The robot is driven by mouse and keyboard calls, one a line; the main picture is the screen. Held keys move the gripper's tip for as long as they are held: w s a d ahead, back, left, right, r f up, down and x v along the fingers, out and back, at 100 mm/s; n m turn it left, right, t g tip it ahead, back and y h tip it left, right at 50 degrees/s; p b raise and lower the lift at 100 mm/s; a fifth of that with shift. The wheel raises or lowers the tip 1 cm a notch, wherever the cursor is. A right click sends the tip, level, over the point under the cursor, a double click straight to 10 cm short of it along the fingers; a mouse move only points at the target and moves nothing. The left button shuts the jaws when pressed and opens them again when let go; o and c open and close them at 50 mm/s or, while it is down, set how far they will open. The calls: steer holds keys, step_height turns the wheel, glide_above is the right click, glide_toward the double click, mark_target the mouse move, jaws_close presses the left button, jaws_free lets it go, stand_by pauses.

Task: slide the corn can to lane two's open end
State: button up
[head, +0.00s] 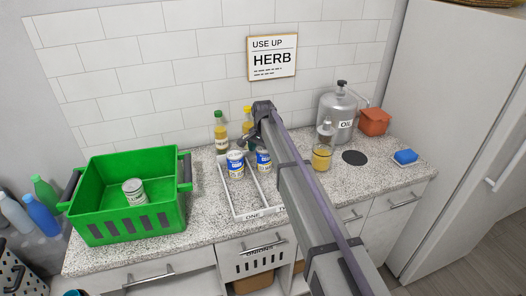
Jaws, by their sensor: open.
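A white lane rack (228,195) lies on the counter, with a label reading "ONE" (252,215) at its front end. A blue-and-white can (236,164) stands upright in its left lane, near the back. A second blue-and-white can (263,159) stands to its right, partly behind my arm. The print on both is too small to read, so I cannot tell which is corn. Lane two's front end is hidden by my arm. My gripper (252,134) is open above and behind the cans, seen small and partly hidden; it appears to hold nothing.
A green crate (130,228) with a can (134,191) inside stands left. Two oil-like bottles (220,134) stand behind the rack. A jar (322,157), a metal oil canister (338,112), an orange container (374,121) and a blue sponge (405,157) stand right.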

step_height(320, 180, down, 2)
steer(key=shift+f+b, duration=0.25)
steer(key=shift+b, duration=0.35)
steer(key=shift+r, duration=0.1)
steer(key=shift+c, duration=0.4)
steer(key=c, duration=1.1)
steer(key=shift+s+d, duration=1.05)
steer(key=shift+s, duration=1.4)
steer(key=shift+s+d, duration=1.1)
steer(key=shift+s, duration=1.35)
steer(key=shift+s+d, duration=1.05)
steer(key=shift+s, duration=1.4)
steer(key=shift+c, duration=0.2)
steer(key=o, duration=1.2)
